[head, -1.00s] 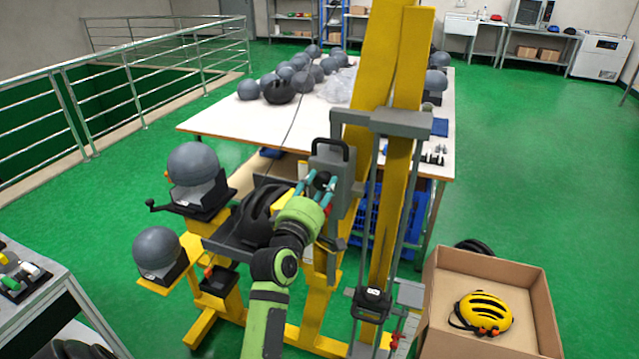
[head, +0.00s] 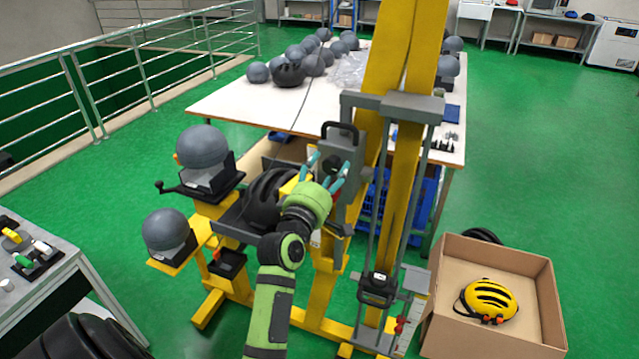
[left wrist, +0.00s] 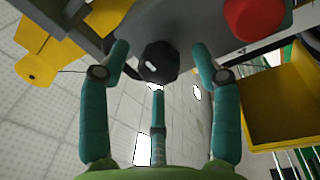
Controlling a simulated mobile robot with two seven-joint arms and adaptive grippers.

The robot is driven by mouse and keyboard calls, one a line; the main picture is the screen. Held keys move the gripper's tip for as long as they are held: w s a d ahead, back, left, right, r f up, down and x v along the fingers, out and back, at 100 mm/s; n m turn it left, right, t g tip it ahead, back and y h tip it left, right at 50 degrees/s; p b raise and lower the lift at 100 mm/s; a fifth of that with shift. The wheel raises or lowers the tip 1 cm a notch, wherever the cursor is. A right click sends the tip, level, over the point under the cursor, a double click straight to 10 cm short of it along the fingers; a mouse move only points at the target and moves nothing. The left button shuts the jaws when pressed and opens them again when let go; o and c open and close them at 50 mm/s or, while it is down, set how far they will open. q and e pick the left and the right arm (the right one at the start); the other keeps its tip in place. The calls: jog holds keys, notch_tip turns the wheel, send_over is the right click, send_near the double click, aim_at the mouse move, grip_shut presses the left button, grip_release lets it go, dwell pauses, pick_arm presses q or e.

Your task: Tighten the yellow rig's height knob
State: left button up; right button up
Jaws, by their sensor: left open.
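The yellow rig (head: 384,75) is a tall yellow frame standing in the middle of the head view. A grey carriage block with a black handle (head: 340,133) is on its left side. A dark round knob (head: 333,164) shows on that block, and it is clear in the left wrist view (left wrist: 158,62) as a black faceted knob. My left gripper (head: 328,168) is open in front of the block. In the left wrist view its teal fingers (left wrist: 159,75) stand around the knob, with visible gaps at both sides. My right gripper is not in view.
A red round part (left wrist: 255,18) is beside the knob in the left wrist view. Grey headforms (head: 202,147) stand on the left. A cardboard box (head: 540,325) with a yellow helmet (head: 489,298) is at right.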

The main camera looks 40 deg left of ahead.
pick_arm(q)
jog(key=v, duration=1.1)
jog(key=shift+s, duration=0.25)
jog(key=shift+w, duration=0.1)
jog(key=w+d+f+m+g+h+b, duration=0.1)
jog(key=d+f+m+g, duration=0.15)
jog(key=f, duration=0.85)
jog(key=w+d+f+m+g+h+b, duration=0.1)
jog(key=w+d+f+m+g+h, duration=0.15)
jog(key=f, duration=0.95)
jog(key=s+d+f+m+g+h+b, duration=0.1)
jog(key=s+d+f+m+g, duration=0.15)
jog(key=f, duration=0.65)
jog(key=s+d+f+m+g, duration=0.1)
jog(key=s+d+f+m, duration=0.2)
jog(key=f, duration=0.5)
jog(key=s+d+f+m+g+b, duration=0.25)
jog(key=s+f+m+g, duration=0.3)
jog(key=s+f, duration=1.25)
jog(key=s+a+f+m+g, duration=0.1)
jog(key=s+f, duration=0.3)
jog(key=s, duration=0.4)
jog(key=s+a+f+m+g, duration=0.1)
jog(key=s+f+m, duration=0.3)
jog(key=s, duration=0.5)
jog(key=shift+s+a+f+m+g, duration=0.25)
jog(key=shift+s+m+g, duration=0.1)
jog(key=shift+g, duration=0.55)
